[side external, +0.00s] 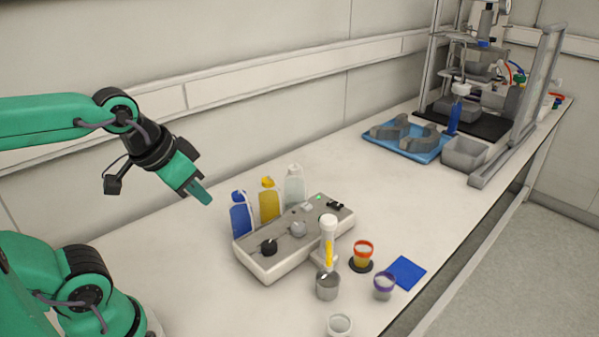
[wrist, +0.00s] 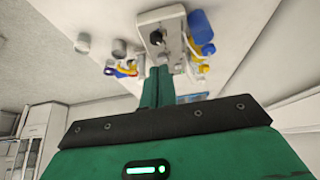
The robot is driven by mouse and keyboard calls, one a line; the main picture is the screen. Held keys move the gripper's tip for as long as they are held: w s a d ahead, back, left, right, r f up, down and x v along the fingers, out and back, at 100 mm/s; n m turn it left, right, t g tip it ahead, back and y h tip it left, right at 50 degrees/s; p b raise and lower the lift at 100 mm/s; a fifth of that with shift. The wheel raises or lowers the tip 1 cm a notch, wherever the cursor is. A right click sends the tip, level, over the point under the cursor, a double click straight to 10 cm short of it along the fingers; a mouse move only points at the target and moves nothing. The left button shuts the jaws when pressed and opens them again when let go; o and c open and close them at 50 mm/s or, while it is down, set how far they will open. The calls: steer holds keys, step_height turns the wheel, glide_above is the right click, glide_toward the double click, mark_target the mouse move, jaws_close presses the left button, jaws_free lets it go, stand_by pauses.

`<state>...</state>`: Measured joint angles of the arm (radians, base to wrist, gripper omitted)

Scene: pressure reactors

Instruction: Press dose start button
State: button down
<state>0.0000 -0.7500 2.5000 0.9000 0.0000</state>
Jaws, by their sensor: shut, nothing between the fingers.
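The dosing unit (side external: 262,260) is a pale box with a grey top panel on the bench. Its panel carries a black knob (side external: 269,247), a grey knob (side external: 298,229) and a small green spot (side external: 318,197) near the far end. I cannot read which control is the dose start button. My gripper (side external: 203,195) is shut and empty, in the air to the left of the unit and above it, touching nothing. In the wrist view my shut fingers (wrist: 157,86) point towards the unit (wrist: 150,23).
Blue (side external: 241,217), yellow (side external: 269,201) and clear (side external: 294,187) bottles stand behind the unit. A white dispenser (side external: 328,230) and several cups stand in front. A blue tray (side external: 426,156) and a reactor stand (side external: 486,85) are farther right. The bench left of the unit is clear.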

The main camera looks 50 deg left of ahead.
steer(key=shift+w+r, duration=0.1)
steer(key=shift+w, duration=0.05)
steer(key=w+d+r+g, duration=0.1)
steer(key=w+r+g, duration=0.25)
steer(key=w, duration=1.05)
steer(key=w+d+f+g, duration=0.1)
steer(key=w+f, duration=0.2)
steer(key=w, duration=0.4)
steer(key=w+f+g, duration=0.1)
steer(key=w+f, duration=0.3)
steer(key=w, duration=0.4)
steer(key=shift+w+d+f, duration=0.2)
steer(key=shift+d, duration=0.2)
steer(key=shift+f, duration=0.1)
step_height(320, 180, down, 14)
steer(key=shift+r, duration=0.1)
stand_by(0.3)
